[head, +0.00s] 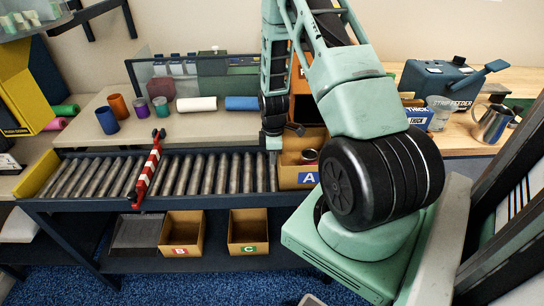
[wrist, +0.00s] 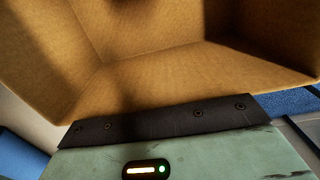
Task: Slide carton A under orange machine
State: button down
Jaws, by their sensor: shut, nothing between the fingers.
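Carton A (head: 291,182), an open brown box with a blue "A" label, sits at the right end of the roller conveyor, partly hidden by my arm. A round dark-rimmed item shows inside it. The orange machine (head: 299,75) stands just behind it, mostly hidden by my arm. My gripper (head: 273,143) points down at the carton's left edge, shut and empty. In the wrist view the open inside of a brown carton (wrist: 190,75) fills the top, and my dark gripper edge (wrist: 165,120) lies right along it; I cannot tell whether they touch.
The roller conveyor (head: 205,175) is clear left of the carton except for a red-and-white striped bar (head: 147,172) across it. Cartons B (head: 182,229) and C (head: 248,229) sit on the shelf below.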

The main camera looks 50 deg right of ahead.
jog(key=shift+s+d, duration=0.9)
jog(key=shift+s, duration=0.15)
jog(key=shift+w+a, duration=0.1)
